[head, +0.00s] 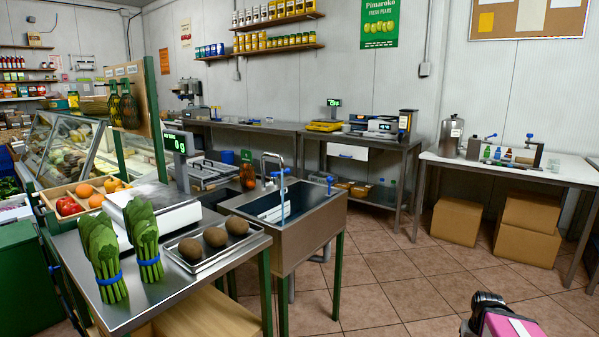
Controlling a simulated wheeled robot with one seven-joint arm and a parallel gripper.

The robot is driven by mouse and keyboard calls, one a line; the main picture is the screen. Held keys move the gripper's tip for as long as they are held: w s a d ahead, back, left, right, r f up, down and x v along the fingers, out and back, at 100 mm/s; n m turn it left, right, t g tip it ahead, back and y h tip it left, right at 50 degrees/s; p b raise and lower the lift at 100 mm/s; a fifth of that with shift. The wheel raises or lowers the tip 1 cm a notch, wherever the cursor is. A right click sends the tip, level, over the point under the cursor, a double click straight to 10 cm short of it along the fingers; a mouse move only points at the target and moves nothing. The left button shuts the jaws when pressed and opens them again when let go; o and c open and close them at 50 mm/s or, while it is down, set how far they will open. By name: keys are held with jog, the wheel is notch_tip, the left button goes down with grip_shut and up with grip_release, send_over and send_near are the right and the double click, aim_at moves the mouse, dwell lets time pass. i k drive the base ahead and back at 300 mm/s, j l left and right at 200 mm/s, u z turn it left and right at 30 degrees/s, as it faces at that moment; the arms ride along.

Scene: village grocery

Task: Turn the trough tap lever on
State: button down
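The steel trough (305,233) stands on green legs in the middle of the head view, behind the front counter. A curved metal tap (272,156) rises at its back left. A thin blue upright part with a short arm at its top (282,190) shows in front of the tap, over the basin. A small blue handle (329,184) stands near the trough's back right corner. I cannot tell which blue part is the tap's lever, and no water flow can be made out.
The front counter (152,303) holds leafy bundles, a tray (202,266) of brown round produce and a scale (162,215). A bench (512,169) and cardboard boxes (457,220) stand at right. The tiled floor (400,285) right of the trough is clear.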

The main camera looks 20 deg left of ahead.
aim_at(287, 170)
jog(key=i, duration=1.15)
jog(key=i+u, duration=0.1)
jog(key=i, duration=1)
jog(key=i+u, duration=0.1)
jog(key=i, duration=1.05)
jog(key=l, duration=0.1)
